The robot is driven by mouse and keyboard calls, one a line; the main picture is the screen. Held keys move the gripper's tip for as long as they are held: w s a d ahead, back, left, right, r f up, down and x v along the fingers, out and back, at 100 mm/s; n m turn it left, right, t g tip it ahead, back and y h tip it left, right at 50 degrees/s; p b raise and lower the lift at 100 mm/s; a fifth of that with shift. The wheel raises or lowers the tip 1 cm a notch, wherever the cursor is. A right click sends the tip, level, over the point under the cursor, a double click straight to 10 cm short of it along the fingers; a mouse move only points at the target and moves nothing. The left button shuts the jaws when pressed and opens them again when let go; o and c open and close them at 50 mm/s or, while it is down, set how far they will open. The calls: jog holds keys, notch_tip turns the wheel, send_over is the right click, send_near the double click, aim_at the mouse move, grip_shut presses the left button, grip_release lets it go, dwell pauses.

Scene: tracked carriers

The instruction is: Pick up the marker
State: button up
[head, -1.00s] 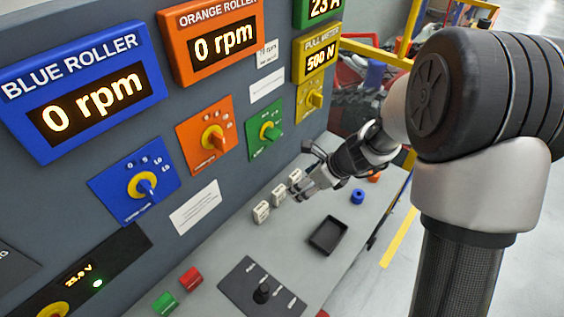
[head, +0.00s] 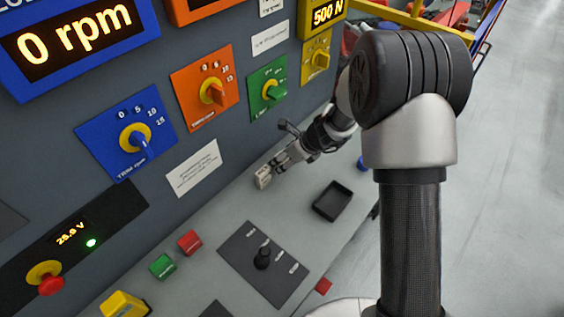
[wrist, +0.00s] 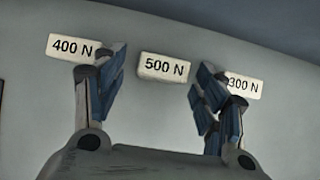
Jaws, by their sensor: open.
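Several small white marker blocks with black lettering stand on the grey console ledge. In the wrist view, the 500 N marker (wrist: 164,68) lies in the gap between my fingertips, slightly beyond them. The 400 N marker (wrist: 72,47) is at the left finger and the 300 N marker (wrist: 245,85) is partly covered by the right finger. My gripper (wrist: 162,88) is open with blue-grey finger pads and holds nothing. In the head view, my gripper (head: 277,166) is low over the ledge beside one white marker (head: 263,177); the other markers are hidden there.
A black tray (head: 332,201) and a dark panel with a black knob (head: 262,257) lie on the ledge. Red (head: 190,242) and green (head: 162,266) buttons are to the left. The upright panel with a blue dial plate (head: 125,133) rises behind.

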jog(key=x, duration=0.3)
jog(key=shift+b, duration=0.35)
jog(key=shift+r, duration=0.1)
jog(key=shift+c, duration=0.4)
jog(key=c, duration=1.1)
